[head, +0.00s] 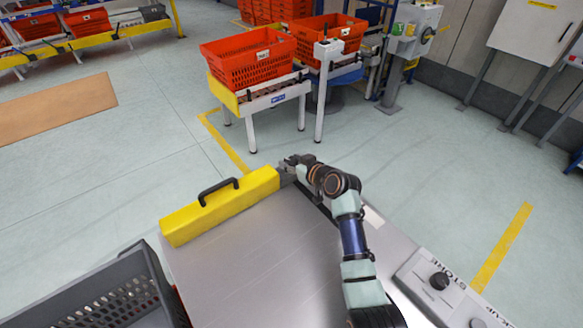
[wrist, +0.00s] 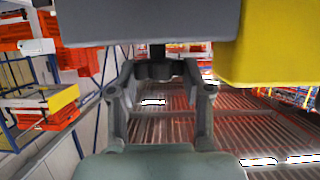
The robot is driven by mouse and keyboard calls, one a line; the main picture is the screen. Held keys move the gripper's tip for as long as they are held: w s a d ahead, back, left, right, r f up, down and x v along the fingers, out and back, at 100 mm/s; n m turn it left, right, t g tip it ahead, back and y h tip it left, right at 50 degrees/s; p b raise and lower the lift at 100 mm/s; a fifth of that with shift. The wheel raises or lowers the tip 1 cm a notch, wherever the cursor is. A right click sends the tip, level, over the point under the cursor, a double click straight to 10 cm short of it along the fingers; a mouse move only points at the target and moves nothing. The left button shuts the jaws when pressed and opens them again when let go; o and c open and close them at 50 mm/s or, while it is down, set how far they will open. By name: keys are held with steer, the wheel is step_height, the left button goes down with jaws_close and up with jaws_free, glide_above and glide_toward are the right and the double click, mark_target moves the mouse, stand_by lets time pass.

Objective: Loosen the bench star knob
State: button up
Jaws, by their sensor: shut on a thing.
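The bench star knob (wrist: 155,72) is dark and hangs on a short stem below a grey block (wrist: 145,22) in the wrist view. My gripper (wrist: 160,80) has a finger on each side of the knob and is shut on it. In the head view my gripper (head: 291,161) is at the far corner of the bench (head: 255,265), by the end of a yellow guard (head: 222,206) with a black handle. The knob itself cannot be made out there.
A grey crate (head: 150,275) stands at the left. A panel with black knobs (head: 439,281) marked "STORE" is at the lower right. Orange totes (head: 250,58) stand on a stand beyond the bench. Open floor lies right of my arm.

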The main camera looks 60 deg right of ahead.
steer(key=b, duration=0.1)
steer(key=n+y+b, duration=0.2)
steer(key=shift+s+d+f+t, duration=0.1)
steer(key=shift+d+f+t, duration=0.15)
steer(key=shift+f+t, duration=0.15)
steer(key=y+b, duration=0.1)
steer(key=n+y+b, duration=0.1)
steer(key=b, duration=0.1)
steer(key=shift+r+n, duration=0.25)
steer(key=shift+n, duration=0.05)
steer(key=o, duration=0.9)
steer(key=shift+d+r, duration=0.1)
steer(key=shift+s, duration=0.1)
steer(key=v, duration=1.2)
